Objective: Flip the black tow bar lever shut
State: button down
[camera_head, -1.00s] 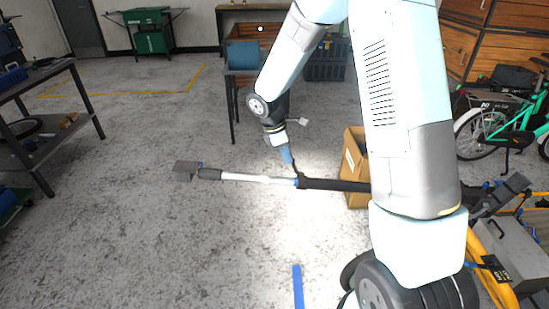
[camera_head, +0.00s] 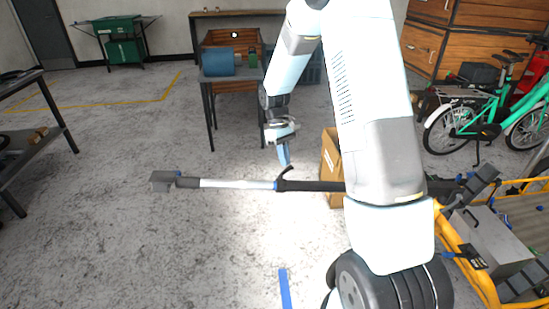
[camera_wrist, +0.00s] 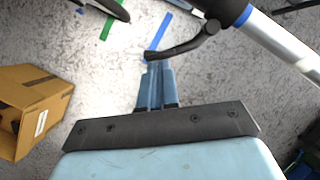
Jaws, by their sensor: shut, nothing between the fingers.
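The tow bar runs across the head view, with a silver tube (camera_head: 237,184) on the left and a black tube (camera_head: 318,186) on the right. The black lever (camera_head: 285,173) stands out from the bar beside a blue collar, tilted up to the right, so it is not flat on the bar. My gripper (camera_head: 286,162) is just above the lever, blue fingers together and empty. In the wrist view the curved lever (camera_wrist: 185,46) reaches from its pivot toward my fingertips (camera_wrist: 154,64). Its tip is close to them; I cannot tell whether they touch.
A cardboard box (camera_head: 331,165) stands behind the bar, and shows in the wrist view (camera_wrist: 32,105). A workbench (camera_head: 222,75) is behind my arm. The floor left of the bar is clear.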

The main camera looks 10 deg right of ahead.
aim_at(293, 167)
jog(key=d+m, duration=0.1)
jog(key=s+m+y, duration=0.1)
jog(key=m, duration=0.1)
jog(key=d+m+g+y, duration=0.1)
jog(key=shift+s+d+f+m, duration=0.2)
jog(key=shift+s+d+m, duration=0.1)
jog(key=shift+s+d, duration=0.05)
jog(key=shift+s+a, duration=0.15)
jog(key=shift+s+a, duration=0.45)
jog(key=shift+w, duration=0.1)
